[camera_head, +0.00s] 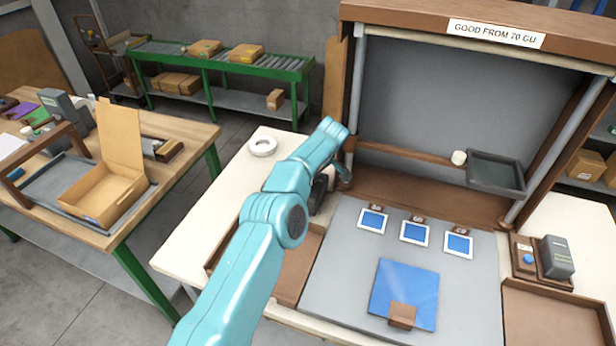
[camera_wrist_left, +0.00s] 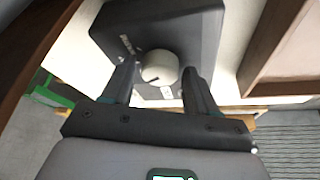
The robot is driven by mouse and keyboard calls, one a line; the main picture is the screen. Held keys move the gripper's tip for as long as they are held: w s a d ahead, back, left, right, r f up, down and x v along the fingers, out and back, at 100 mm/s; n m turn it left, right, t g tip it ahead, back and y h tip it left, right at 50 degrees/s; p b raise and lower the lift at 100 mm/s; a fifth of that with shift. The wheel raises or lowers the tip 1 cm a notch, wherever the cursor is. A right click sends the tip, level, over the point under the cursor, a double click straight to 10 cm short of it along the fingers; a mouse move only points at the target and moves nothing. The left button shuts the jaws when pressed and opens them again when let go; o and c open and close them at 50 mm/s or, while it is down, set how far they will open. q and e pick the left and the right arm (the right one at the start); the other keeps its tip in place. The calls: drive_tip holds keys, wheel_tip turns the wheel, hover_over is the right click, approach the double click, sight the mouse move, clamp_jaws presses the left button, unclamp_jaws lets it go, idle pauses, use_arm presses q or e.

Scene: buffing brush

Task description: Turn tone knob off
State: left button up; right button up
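The tone knob (camera_wrist_left: 159,67) is a round white knob on the face of a dark grey box (camera_wrist_left: 190,25) in the left wrist view. My left gripper (camera_wrist_left: 160,72) is open, with one finger on each side of the knob. The gaps beside the knob are narrow, and I cannot tell whether a finger touches it. Small white labels with dark marks sit on the box near the knob. In the head view my teal left arm reaches to the left end of the wooden frame, and its forearm hides the knob. My right gripper is in neither view.
A white tape roll (camera_head: 262,146) lies on the white bench left of my arm. The wooden frame's post (camera_head: 354,85) stands close to my wrist. A grey mat (camera_head: 345,265) holds several framed blue tiles and a blue panel (camera_head: 404,290).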

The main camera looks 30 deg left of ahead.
use_arm(q)
drive_tip(key=shift+o, duration=0.3)
drive_tip(key=shift+d, duration=0.1)
drive_tip(key=shift+d+r, duration=0.1)
drive_tip(key=shift+r, duration=0.25)
drive_tip(key=p+v, duration=0.1)
drive_tip(key=v, duration=1.4)
drive_tip(key=shift+r+p, duration=0.3)
drive_tip(key=shift+p, duration=0.1)
drive_tip(key=shift+s, duration=0.1)
